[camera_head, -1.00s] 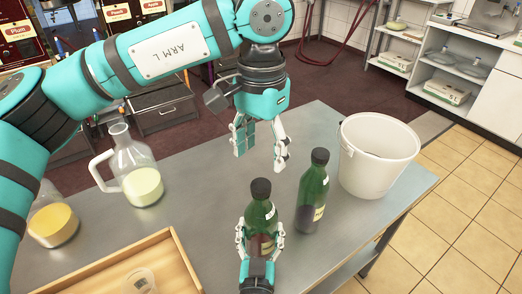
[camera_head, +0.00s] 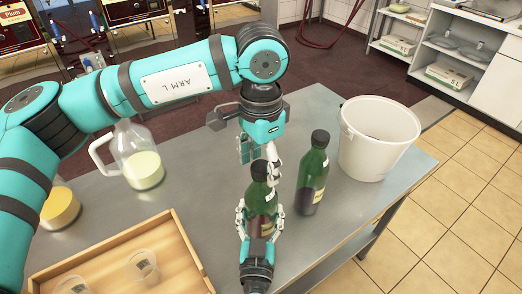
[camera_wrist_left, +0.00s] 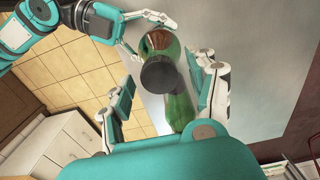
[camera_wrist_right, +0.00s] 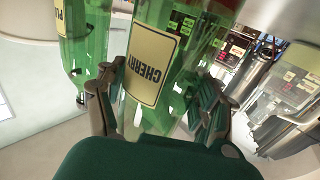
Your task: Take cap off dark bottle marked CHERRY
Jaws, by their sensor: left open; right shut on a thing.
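The CHERRY bottle is green glass with a cream label; it stands upright on the table in the head view (camera_head: 262,198), and its label reads clearly in the right wrist view (camera_wrist_right: 152,66). My right gripper (camera_head: 260,213) is shut around its body, one finger on each side. Its black cap (camera_wrist_left: 158,74) is on the neck in the left wrist view; in the head view the left fingers partly cover it. My left gripper (camera_head: 258,157) is open and points down over the bottle top, with its fingers on either side of the cap and gaps visible in the left wrist view.
A second capped green bottle (camera_head: 312,178) stands close on the right, its label starting with P. A white bucket (camera_head: 377,145) is behind it. A glass jug (camera_head: 138,160), an orange-filled jug (camera_head: 60,207) and a wooden tray (camera_head: 180,225) with clear cups are left.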

